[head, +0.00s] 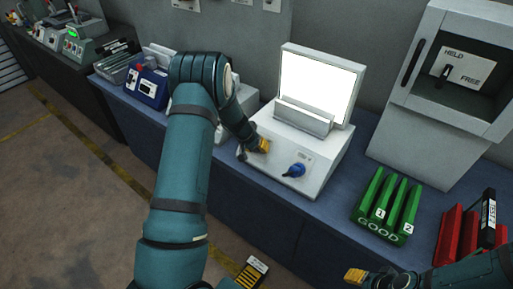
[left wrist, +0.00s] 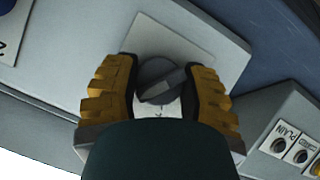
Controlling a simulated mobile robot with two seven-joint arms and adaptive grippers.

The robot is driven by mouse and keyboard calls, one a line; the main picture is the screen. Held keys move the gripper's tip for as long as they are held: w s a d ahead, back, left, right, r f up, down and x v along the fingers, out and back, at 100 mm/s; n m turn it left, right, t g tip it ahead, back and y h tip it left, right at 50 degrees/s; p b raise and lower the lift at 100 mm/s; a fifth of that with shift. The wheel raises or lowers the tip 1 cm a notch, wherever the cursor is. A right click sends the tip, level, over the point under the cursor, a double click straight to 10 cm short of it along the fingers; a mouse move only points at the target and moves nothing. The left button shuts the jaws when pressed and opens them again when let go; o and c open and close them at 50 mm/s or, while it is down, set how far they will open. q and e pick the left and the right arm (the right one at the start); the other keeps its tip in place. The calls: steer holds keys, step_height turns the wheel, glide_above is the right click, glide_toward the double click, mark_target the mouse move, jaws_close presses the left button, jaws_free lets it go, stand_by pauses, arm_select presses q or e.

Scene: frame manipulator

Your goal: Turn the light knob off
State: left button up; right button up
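The white light box (head: 318,165) stands on the blue bench with its upright panel (head: 318,82) glowing white. My left gripper (head: 262,146) is over the left part of its sloped front; in the left wrist view my left gripper (left wrist: 160,75) has one yellow finger on each side of a dark grey knob (left wrist: 155,75). The fingers look spread, with narrow gaps to the knob. The head view hides that knob behind the gripper. A blue knob (head: 293,170) sits to the right on the same front. My right gripper (head: 355,275) shows only a yellow fingertip at the bottom edge.
A green rack (head: 383,210) marked GOOD and a red rack (head: 462,235) stand to the right. A grey cabinet (head: 430,130) marked HELD and FREE is behind them. A blue device (head: 147,87) is to the left. Some bench front is bare (head: 300,225).

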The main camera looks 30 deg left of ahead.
steer(key=shift+f, duration=0.2)
arm_select(q)
steer(key=shift+f+n+h+b, duration=0.1)
steer(key=shift+n+h+b, duration=0.2)
steer(key=shift+b, duration=0.3)
steer(key=n+h+b, duration=0.1)
steer(key=n+b, duration=0.1)
steer(key=n+t+h+b, duration=0.1)
steer(key=b, duration=0.2)
steer(key=shift+f+n+b, duration=0.15)
steer(key=shift+n+b, duration=0.2)
steer(key=shift+n, duration=0.05)
steer(key=n+t+h+b, duration=0.1)
steer(key=n+b, duration=0.1)
steer(key=b, duration=0.1)
steer(key=n+h+b, duration=0.1)
steer(key=n+b, duration=0.2)
steer(key=shift+t+b, duration=0.35)
steer(key=shift+t, duration=0.05)
steer(key=shift+r+n+t+h+b, duration=0.3)
steer(key=shift+n+t+h+b, duration=0.15)
steer(key=shift+n+b, duration=0.7)
arm_select(e)
step_height(320, 180, down, 16)
steer(key=s, duration=0.1)
steer(key=shift+s+a+g, duration=0.3)
steer(key=shift+a, duration=0.05)
steer(key=shift+f, duration=0.15)
arm_select(q)
steer(key=shift+w+r, duration=0.1)
